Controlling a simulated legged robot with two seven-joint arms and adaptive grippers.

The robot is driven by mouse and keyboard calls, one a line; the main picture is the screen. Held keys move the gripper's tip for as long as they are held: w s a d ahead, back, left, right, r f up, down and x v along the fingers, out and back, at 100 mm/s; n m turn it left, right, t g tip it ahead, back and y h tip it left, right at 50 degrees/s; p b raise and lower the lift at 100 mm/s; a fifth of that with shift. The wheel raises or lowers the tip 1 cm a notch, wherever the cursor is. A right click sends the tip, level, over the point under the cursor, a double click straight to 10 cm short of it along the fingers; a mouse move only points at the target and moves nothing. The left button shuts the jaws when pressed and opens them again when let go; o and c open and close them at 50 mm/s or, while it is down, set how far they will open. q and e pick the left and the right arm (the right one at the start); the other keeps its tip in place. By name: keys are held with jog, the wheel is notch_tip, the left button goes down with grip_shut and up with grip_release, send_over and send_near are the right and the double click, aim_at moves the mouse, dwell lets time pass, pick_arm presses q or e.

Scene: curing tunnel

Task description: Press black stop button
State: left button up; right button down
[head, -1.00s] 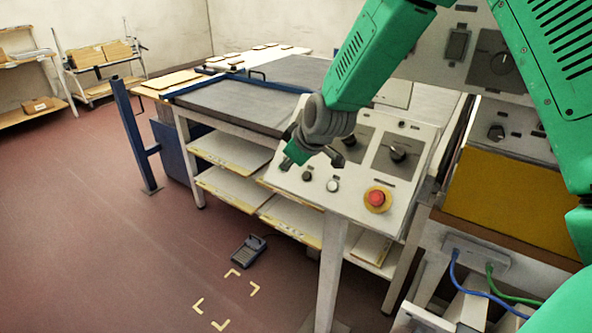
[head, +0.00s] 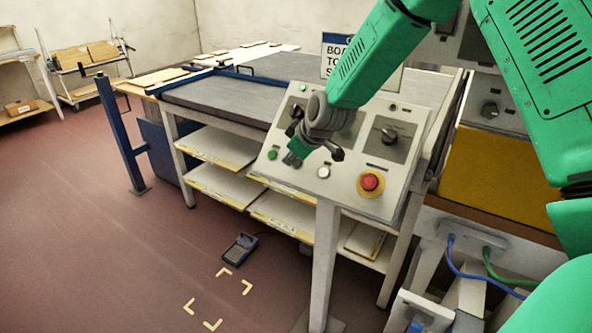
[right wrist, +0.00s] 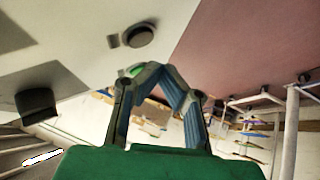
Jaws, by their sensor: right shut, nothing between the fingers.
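The sloped control panel (head: 345,185) stands in the middle of the head view. It carries a green button (head: 272,154), a white button (head: 323,172) and a red mushroom button (head: 370,182) on a yellow ring. My right gripper (head: 294,157) is over the panel's left part, between the green and white buttons, and hides most of the black button there. In the right wrist view, the round black button (right wrist: 140,34) shows beyond the shut, empty fingertips (right wrist: 155,70), seemingly apart from them. A bit of green shows beside one fingertip. My left gripper is out of view.
A black rotary knob (head: 389,135) sits on the panel's upper right. Behind is a grey-topped table (head: 230,100) with shelves. A foot pedal (head: 240,248) lies on the floor. A sign (head: 340,50) stands behind my right arm. The floor at left is clear.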

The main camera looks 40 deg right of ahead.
jog(key=shift+w+d+f, duration=0.2)
jog(key=shift+d+f, duration=0.2)
dwell(1.3)
jog(key=shift+d+f, duration=0.25)
jog(key=shift+w+d+f, duration=0.15)
jog(key=shift+d+f, duration=0.1)
dwell(0.7)
jog(key=shift+r, duration=0.1)
jog(key=shift+s+a+r+p, duration=0.25)
jog(key=shift+a+r+p, duration=0.15)
jog(key=shift+a+r, duration=0.1)
dwell(0.4)
